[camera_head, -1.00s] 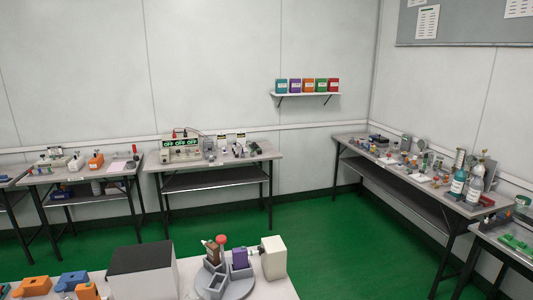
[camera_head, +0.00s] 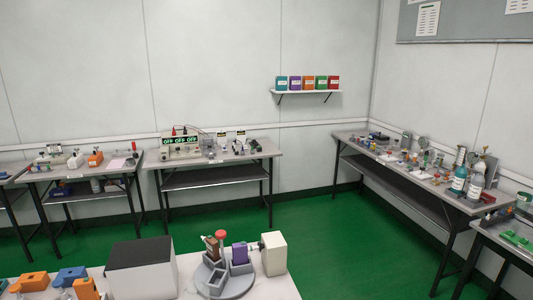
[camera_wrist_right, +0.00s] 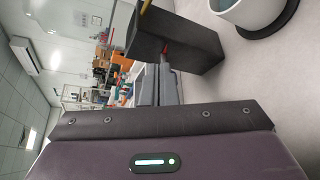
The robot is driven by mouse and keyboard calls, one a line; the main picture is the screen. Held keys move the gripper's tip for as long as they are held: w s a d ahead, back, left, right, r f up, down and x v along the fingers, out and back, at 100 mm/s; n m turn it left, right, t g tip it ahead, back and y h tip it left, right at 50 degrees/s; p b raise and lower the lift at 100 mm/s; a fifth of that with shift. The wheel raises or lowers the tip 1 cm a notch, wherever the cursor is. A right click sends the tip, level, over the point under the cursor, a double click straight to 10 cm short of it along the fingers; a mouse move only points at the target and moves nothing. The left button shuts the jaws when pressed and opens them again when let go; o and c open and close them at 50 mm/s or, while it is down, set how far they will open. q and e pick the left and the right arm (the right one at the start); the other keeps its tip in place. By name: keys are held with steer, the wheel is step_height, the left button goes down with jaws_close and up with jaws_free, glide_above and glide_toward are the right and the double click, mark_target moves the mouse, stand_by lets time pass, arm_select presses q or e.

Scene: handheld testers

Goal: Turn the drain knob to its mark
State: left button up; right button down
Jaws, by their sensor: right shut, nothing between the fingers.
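I cannot pick out the drain knob or its mark for certain in either view. In the head view, a cream box (camera_head: 274,253) stands on the near bench, with a small fitting on its left side too small to make out. My right gripper (camera_wrist_right: 157,70) shows in the right wrist view as two grey fingers, shut together and empty. They stand out from its dark purple body, close to a dark block (camera_wrist_right: 185,45) on a pale surface. I cannot tell whether they touch it. Neither gripper shows in the head view.
The near bench holds a grey round holder (camera_head: 240,285) with a purple block, a black-topped box (camera_head: 140,252) and orange and blue pieces. In the right wrist view, a white cup (camera_wrist_right: 250,12) stands on a dark base. Benches line the back and right walls; green floor is clear.

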steer(key=shift+s+a+f, duration=0.1)
steer(key=shift+a+f, duration=0.1)
stand_by(0.4)
steer(key=shift+f, duration=0.15)
steer(key=shift+d+f, duration=0.15)
steer(key=shift+f, duration=0.05)
steer(key=shift+d+r+p, duration=0.2)
steer(key=shift+p, duration=0.25)
steer(key=s+p, duration=0.1)
steer(key=s+d+p, duration=0.1)
steer(key=s, duration=0.1)
steer(key=s+p, duration=0.1)
steer(key=shift+s+d+r, duration=0.2)
steer(key=shift+s+d, duration=0.05)
steer(key=shift+s, duration=0.05)
steer(key=shift+s+d+f, duration=0.1)
steer(key=shift+s+d, duration=0.1)
steer(key=shift+s, duration=0.25)
